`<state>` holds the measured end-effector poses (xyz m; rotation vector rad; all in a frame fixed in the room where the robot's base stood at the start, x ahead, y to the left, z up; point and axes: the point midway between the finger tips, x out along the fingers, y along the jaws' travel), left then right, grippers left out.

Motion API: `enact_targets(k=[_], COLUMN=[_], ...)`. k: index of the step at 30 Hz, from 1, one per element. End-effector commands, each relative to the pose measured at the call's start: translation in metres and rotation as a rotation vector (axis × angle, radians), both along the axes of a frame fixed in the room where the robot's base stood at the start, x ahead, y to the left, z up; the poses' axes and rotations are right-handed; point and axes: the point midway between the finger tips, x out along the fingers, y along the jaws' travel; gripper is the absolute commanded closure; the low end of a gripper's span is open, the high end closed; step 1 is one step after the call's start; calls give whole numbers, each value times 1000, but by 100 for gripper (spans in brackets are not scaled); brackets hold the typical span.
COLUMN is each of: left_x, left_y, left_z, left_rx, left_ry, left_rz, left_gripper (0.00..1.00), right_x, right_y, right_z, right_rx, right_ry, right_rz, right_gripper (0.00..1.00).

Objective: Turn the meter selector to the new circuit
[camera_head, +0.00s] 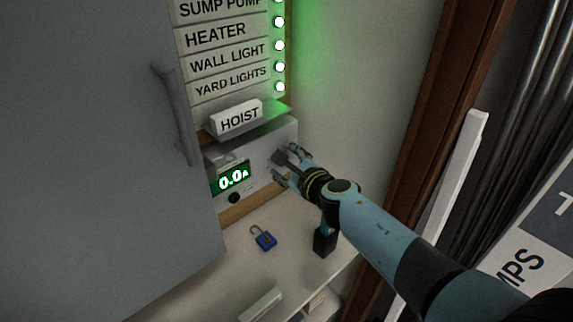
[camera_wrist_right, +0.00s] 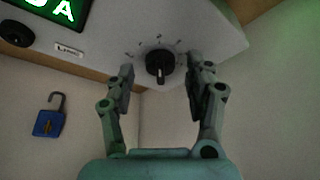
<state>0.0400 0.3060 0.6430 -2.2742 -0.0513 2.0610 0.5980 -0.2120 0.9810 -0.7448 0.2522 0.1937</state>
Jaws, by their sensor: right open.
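The meter (camera_head: 252,165) is a grey box with a green display (camera_head: 231,179) reading 0.0A, below the circuit labels. Its selector (camera_wrist_right: 160,66) is a black round knob with a light pointer mark, ringed by small marks, in the right wrist view. In the head view my gripper hides the knob. My right gripper (camera_head: 284,163) is at the right part of the meter front. In the right wrist view its two fingers (camera_wrist_right: 160,80) are apart, one on each side of the knob, with gaps between them and it. My left gripper is not in view.
A grey cabinet door (camera_head: 90,150) stands at the left.

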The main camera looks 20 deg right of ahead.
Motion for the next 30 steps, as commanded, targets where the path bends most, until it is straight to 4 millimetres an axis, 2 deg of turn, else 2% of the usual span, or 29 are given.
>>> enact_targets(k=[3,15,23,30], left_x=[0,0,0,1], left_y=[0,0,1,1], left_z=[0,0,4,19], left_rx=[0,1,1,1], left_ry=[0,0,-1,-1], left_rz=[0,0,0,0], left_gripper=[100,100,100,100], right_x=[0,0,0,0], right_y=[0,0,-1,-2], right_z=[0,0,2,4], right_rx=[0,1,23,137], right_ry=[0,0,8,50], right_rz=[0,0,0,-1], right_gripper=[48,100,100,100])
